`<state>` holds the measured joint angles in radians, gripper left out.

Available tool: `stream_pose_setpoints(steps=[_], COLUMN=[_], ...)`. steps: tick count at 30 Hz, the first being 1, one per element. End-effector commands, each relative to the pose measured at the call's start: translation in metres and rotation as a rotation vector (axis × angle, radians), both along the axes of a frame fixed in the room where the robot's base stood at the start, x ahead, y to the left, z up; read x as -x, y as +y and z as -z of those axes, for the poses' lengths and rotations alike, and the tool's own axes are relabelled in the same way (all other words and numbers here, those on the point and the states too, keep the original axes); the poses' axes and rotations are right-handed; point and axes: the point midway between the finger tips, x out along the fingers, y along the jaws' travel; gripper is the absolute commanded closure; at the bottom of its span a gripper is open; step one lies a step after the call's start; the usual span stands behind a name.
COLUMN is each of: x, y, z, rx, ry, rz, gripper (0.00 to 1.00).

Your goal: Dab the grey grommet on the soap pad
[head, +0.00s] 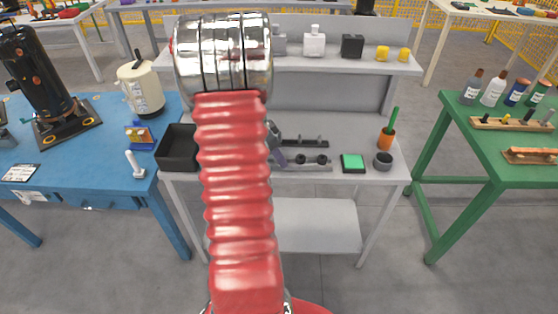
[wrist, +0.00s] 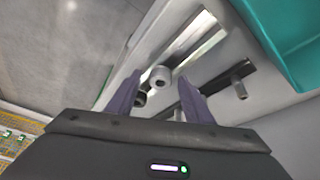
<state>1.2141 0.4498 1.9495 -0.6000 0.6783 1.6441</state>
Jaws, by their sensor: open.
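The soap pad (head: 353,162), a green square in a dark holder, lies on the grey bench near its front right. My gripper (wrist: 159,80) is open over the bench, its two purple fingers apart. A light grey round piece with a hole, apparently the grey grommet (wrist: 160,77), shows between the fingertips, with nothing visibly clamped. I cannot tell its height relative to the fingers. In the head view my gripper (head: 275,145) is mostly behind my red arm, left of the pad, and the grommet cannot be made out.
Dark knobs (head: 300,160) sit on a strip near my gripper. A black tray (head: 176,150) stands left, a grey cup (head: 383,161) and an orange pot (head: 386,139) right of the pad. A teal container edge (wrist: 290,45) is close in the wrist view. A shelf (head: 345,64) runs behind.

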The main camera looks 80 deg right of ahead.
Motion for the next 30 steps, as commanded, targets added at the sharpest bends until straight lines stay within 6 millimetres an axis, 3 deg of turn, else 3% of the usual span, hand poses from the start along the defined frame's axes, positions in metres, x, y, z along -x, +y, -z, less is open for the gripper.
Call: stream_pose_setpoints(steps=[3, 20, 30], x=[-0.0002, -0.0005, -0.0006], y=[0.0, 0.0002, -0.0003], z=[-0.0001, -0.0001, -0.0038], rx=[0.0, 0.0, 0.001], ry=[0.0, 0.0, 0.0], rz=[0.0, -0.001, 0.0], gripper=[0.54, 0.94, 0.95])
